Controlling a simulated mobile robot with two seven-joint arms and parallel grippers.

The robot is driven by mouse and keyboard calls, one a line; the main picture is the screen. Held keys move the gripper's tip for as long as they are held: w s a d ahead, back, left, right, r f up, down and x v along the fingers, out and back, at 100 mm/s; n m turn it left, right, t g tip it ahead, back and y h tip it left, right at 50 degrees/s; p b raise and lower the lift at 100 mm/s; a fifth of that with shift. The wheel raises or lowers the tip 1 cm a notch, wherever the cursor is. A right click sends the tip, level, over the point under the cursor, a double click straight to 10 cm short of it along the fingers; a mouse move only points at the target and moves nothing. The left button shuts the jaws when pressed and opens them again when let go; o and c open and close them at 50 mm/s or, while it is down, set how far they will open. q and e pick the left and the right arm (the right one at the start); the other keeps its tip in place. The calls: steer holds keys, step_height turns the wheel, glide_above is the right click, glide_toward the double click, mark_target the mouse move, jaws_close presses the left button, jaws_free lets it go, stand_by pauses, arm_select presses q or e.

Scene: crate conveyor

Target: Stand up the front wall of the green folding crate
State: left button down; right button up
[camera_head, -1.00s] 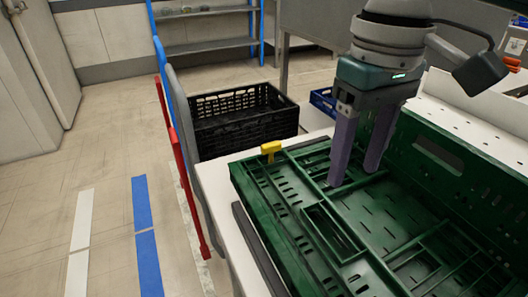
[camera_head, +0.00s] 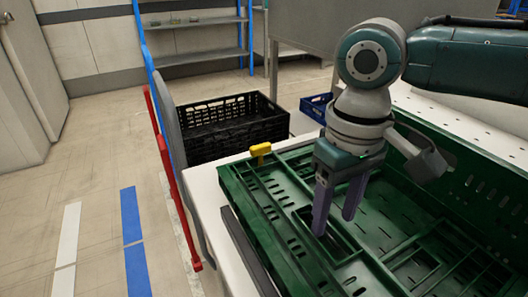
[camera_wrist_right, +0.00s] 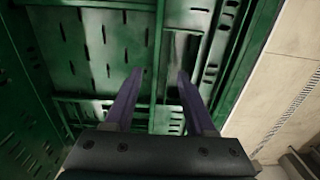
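The green folding crate (camera_head: 490,195) stands on a white table. Its long wall on the right is upright, with slots in it. On the left, a long slotted panel, seemingly the front wall (camera_head: 272,212), lies folded flat. A yellow tab (camera_head: 260,150) sits at its far left corner. My right gripper (camera_head: 335,222) points down over the flat panels, fingers apart, near a rectangular opening. The right wrist view shows its purple fingers (camera_wrist_right: 160,82) apart with nothing between them, over the green slotted panels (camera_wrist_right: 95,50). Whether the fingertips touch is unclear. My left gripper is not in view.
A black crate (camera_head: 225,138) stands beyond the table's far left end, with a blue crate (camera_head: 317,105) to its right. A red bar (camera_head: 172,180) and a grey post run along the table's left side. Open floor lies to the left.

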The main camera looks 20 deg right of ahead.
jaws_close()
stand_by(1.2)
